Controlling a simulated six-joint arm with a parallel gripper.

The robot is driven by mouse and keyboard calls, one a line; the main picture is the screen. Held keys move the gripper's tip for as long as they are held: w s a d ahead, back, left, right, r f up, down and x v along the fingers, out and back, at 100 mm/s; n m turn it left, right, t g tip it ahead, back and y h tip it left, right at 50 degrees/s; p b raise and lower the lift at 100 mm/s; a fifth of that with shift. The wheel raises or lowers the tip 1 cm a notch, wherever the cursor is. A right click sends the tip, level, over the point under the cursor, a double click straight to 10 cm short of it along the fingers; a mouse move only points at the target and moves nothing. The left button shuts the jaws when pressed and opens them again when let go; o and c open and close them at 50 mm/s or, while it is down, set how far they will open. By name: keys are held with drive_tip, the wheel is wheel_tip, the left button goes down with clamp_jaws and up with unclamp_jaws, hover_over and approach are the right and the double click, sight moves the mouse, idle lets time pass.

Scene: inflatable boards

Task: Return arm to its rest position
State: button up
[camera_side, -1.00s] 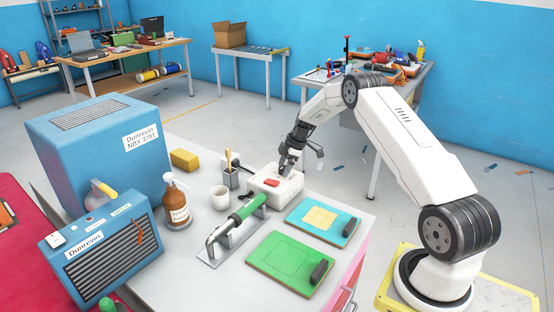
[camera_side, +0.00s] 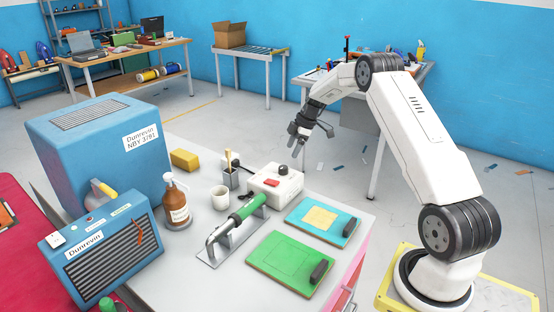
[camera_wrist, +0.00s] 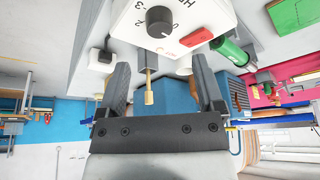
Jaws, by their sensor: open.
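My gripper (camera_side: 299,142) is open and empty, raised above the far right part of the grey workbench (camera_side: 190,262). Below it and to its left stands a white control box (camera_side: 264,183) with a black knob and a red switch. In the wrist view my gripper's two dark fingers (camera_wrist: 160,88) are spread apart with nothing held between them. The control box (camera_wrist: 175,14) shows at the top of that view, beyond the fingertips and apart from them.
A green-handled tool (camera_side: 248,209) rests on a metal stand beside the box. A blue board (camera_side: 301,228) and a green board (camera_side: 270,272) lie at the bench's right. A brown bottle (camera_side: 176,203), white cup (camera_side: 219,199) and large blue machine (camera_side: 75,150) stand left. Space above the boards is clear.

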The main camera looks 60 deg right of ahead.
idle(0.3)
drive_tip(key=s+a+r+m+g+h, duration=0.1)
drive_tip(key=s+a+r+m, duration=0.15)
drive_tip(key=a, duration=0.75)
drive_tip(key=s+a+r+m+h, duration=0.1)
drive_tip(key=s+a+r+m, duration=0.15)
drive_tip(key=a, duration=0.75)
drive_tip(key=s+a+m+h, duration=0.1)
drive_tip(key=s+a+m, duration=0.3)
drive_tip(key=s+a, duration=0.8)
drive_tip(key=shift+s+a+f+t, duration=0.15)
drive_tip(key=shift+s+f+t, duration=0.25)
drive_tip(key=shift+s, duration=1.7)
